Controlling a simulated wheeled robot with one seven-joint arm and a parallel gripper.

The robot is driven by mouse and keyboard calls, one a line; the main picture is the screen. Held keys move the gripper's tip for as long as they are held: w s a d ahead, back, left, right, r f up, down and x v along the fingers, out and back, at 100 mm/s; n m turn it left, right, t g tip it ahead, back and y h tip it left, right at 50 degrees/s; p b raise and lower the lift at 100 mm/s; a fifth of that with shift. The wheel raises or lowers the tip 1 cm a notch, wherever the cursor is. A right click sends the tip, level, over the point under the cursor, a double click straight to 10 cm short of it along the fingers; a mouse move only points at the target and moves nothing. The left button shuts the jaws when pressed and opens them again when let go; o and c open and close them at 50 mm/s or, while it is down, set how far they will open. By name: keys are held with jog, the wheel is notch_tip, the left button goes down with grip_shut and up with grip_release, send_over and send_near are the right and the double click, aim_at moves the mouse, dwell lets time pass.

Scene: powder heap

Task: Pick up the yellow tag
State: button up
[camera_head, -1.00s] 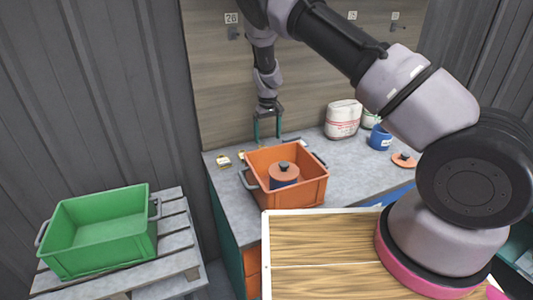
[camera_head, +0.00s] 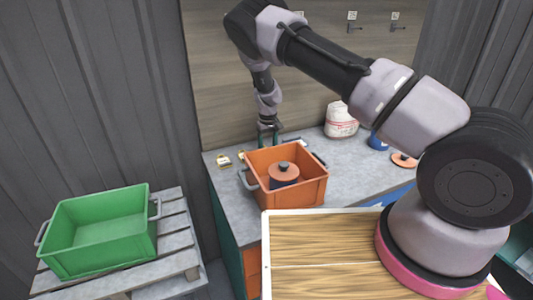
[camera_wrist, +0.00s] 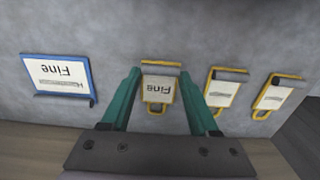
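In the wrist view a yellow-framed tag (camera_wrist: 158,88) with a pale label reading "Fine", upside down, lies on the grey counter. My gripper (camera_wrist: 160,73) is open, with one green finger on each side of this tag in the picture. I see no contact, and the remaining height gap is unclear. Two more yellow-framed tags (camera_wrist: 227,90) (camera_wrist: 278,95) lie to the right in the wrist view. In the head view my gripper (camera_head: 268,136) is low behind the orange crate, and small tags (camera_head: 223,161) show to its left.
A blue-framed tag (camera_wrist: 58,78) lies left in the wrist view. The orange crate (camera_head: 312,190) holding a lidded pot (camera_head: 284,171) stands close in front of my gripper. A white sack (camera_head: 341,120) and an orange lid (camera_head: 404,160) are at right; a green crate (camera_head: 100,240) is at left.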

jog(key=c, duration=0.4)
jog(key=shift+r, duration=0.1)
jog(key=shift+s+d+r, duration=0.5)
jog(key=shift+s+r, duration=0.75)
jog(key=shift+r, duration=2.05)
jog(key=shift+s+d+r, duration=0.55)
jog(key=shift+s+r, duration=0.65)
jog(key=shift+r, duration=2.1)
jog(key=shift+s+d+r, duration=0.5)
jog(key=shift+s+r, duration=0.75)
jog(key=shift+r, duration=2.05)
